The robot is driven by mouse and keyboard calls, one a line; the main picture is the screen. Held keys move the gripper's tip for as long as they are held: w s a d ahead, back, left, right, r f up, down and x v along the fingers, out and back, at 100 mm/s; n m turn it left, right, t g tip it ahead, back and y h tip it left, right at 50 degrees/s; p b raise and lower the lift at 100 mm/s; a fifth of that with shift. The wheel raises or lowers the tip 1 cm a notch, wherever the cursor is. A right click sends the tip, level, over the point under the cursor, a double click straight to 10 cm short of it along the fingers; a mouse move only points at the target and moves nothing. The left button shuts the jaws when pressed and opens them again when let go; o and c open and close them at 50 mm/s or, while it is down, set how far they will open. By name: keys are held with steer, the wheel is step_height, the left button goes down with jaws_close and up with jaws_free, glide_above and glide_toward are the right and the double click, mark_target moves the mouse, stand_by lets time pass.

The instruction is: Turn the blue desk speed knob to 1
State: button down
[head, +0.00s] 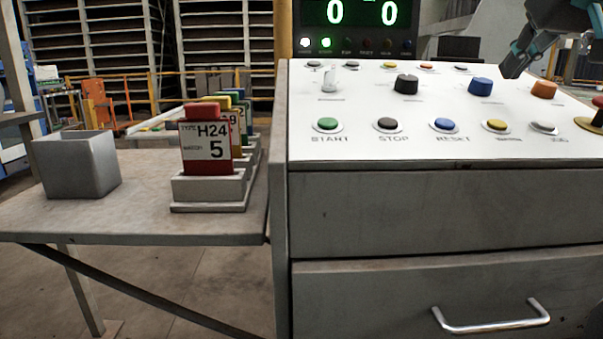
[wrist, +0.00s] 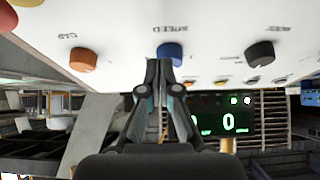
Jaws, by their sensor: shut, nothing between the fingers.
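The blue speed knob (head: 480,87) sits on the white top panel of the desk, between a black knob and an orange knob. In the wrist view the blue knob (wrist: 170,53) shows upside down just beyond my fingertips, beside the lettering SPEED. My gripper (head: 512,68) is at the upper right of the head view, above and right of the blue knob. In the wrist view my gripper (wrist: 163,70) has its fingers together and empty. I cannot tell whether the fingertips touch the knob. The knob's pointer setting is too small to read.
A black knob (head: 406,84) and an orange knob (head: 543,90) flank the blue one. Push buttons such as the blue RESET (head: 444,125) line the panel's front. A display (head: 352,22) reads 0 and 0. A side shelf holds a grey box (head: 77,165) and a card rack (head: 209,190).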

steer(key=shift+s+r, duration=0.2)
steer(key=shift+r, duration=0.55)
steer(key=shift+s+r, duration=0.2)
steer(key=shift+r, duration=0.5)
